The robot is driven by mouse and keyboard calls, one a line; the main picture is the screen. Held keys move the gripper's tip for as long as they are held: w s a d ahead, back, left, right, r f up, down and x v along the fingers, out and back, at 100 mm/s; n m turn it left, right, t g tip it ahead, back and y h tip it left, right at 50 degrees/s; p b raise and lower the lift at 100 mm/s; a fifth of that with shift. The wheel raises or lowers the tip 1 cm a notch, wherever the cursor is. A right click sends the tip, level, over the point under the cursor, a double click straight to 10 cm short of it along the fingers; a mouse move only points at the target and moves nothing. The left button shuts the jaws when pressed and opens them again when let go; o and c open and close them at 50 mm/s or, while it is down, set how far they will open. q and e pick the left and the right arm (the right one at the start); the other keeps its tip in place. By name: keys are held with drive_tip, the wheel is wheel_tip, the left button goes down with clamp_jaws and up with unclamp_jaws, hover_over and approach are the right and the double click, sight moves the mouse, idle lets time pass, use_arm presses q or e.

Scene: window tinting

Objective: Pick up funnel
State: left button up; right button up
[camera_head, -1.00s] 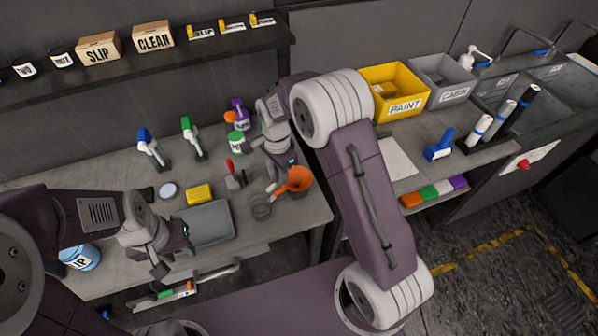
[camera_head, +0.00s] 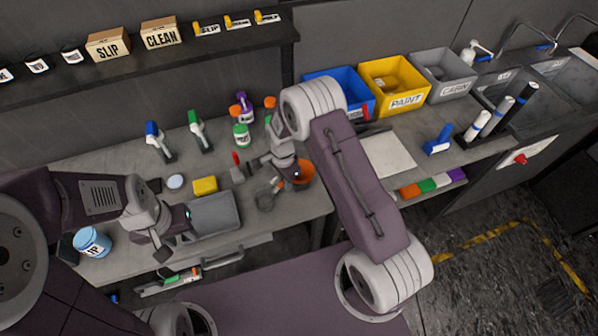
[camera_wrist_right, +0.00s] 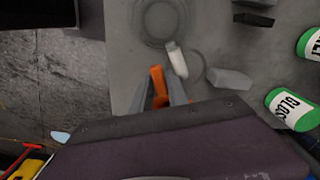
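The orange funnel (camera_head: 305,173) is on the workbench near its right end, partly covered by my right gripper (camera_head: 285,178). In the right wrist view a narrow orange part of the funnel (camera_wrist_right: 158,84) shows between the two grey fingers of my right gripper (camera_wrist_right: 161,88). The rest of the funnel is hidden there by the gripper body. I cannot tell whether the fingers press on it. My left gripper (camera_head: 176,236) is open and empty, at the left edge of a grey tray (camera_head: 225,222), with its fingers apart.
A green-labelled bottle (camera_head: 241,135) and spray bottles stand behind. A yellow sponge (camera_head: 205,186) lies by the tray. A blue bin (camera_head: 350,85) and a yellow bin (camera_head: 395,85) stand at the back right.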

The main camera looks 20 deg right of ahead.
drive_tip(key=shift+f, duration=0.15)
drive_tip(key=shift+a, duration=0.1)
clamp_jaws()
drive_tip(key=shift+w+r, duration=0.1)
drive_tip(key=shift+r, duration=0.1)
drive_tip(key=shift+r+b, duration=0.35)
drive_tip(key=shift+b, duration=0.05)
wheel_tip(320, 180, up, 3)
drive_tip(key=shift+f+b, duration=0.1)
drive_tip(key=shift+b, duration=0.5)
drive_tip(key=s+r+b, duration=0.2)
drive_tip(key=s+r, duration=0.5)
drive_tip(key=s, duration=0.4)
drive_tip(key=shift+s+r, duration=0.15)
drive_tip(key=shift+s, duration=0.25)
